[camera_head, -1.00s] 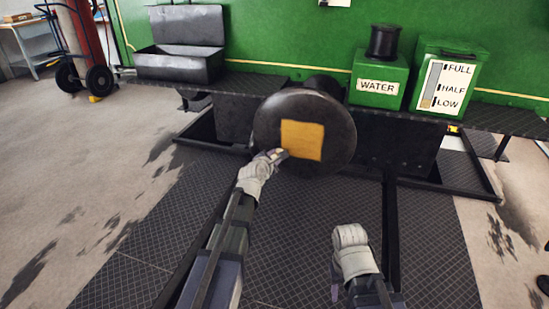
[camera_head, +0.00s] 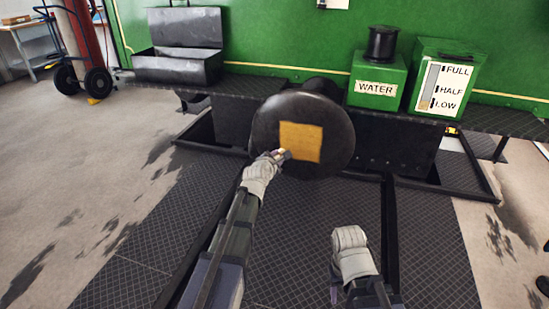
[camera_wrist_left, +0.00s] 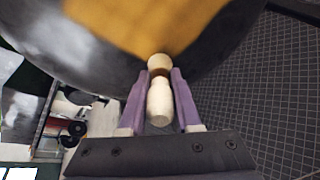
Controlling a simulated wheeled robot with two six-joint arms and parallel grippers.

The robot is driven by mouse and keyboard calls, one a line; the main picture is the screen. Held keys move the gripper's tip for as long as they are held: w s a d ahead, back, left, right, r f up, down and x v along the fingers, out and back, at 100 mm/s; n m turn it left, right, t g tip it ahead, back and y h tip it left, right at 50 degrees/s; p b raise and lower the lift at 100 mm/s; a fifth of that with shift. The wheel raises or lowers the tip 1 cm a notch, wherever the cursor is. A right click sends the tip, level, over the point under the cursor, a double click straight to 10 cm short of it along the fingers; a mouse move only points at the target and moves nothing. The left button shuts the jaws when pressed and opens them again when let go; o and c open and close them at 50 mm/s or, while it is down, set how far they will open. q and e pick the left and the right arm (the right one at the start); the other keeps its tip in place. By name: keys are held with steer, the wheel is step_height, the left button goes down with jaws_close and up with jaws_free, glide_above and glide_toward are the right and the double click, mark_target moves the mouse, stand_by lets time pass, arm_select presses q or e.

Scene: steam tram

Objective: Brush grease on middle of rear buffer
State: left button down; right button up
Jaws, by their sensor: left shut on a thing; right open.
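The rear buffer (camera_head: 335,125) is a large dark round disc in front of the green tram. A yellow-orange square patch (camera_head: 300,142) marks the middle of its face. My left gripper (camera_head: 274,160) is at the lower left of the patch. In the left wrist view its purple fingers are shut on a pale wooden brush handle (camera_wrist_left: 159,102). The brush's far end is close to the buffer face, and I cannot tell whether it touches. My right gripper (camera_head: 335,290) is low in front, open, and away from the buffer.
A green water box (camera_head: 378,80) and a green level-gauge box (camera_head: 445,78) stand on the dark ledge right of the buffer. An open metal toolbox (camera_head: 180,65) sits on the left. A hand truck (camera_head: 80,70) stands further left. The grated floor below is clear.

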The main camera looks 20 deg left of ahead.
arm_select(q)
steer(key=shift+s+d, duration=0.1)
steer(key=shift+d, duration=1.35)
steer(key=shift+a, duration=0.1)
steer(key=shift+a, duration=1.9)
steer(key=shift+s+a, duration=0.1)
steer(key=shift+s, duration=2.75)
steer(key=s, duration=0.3)
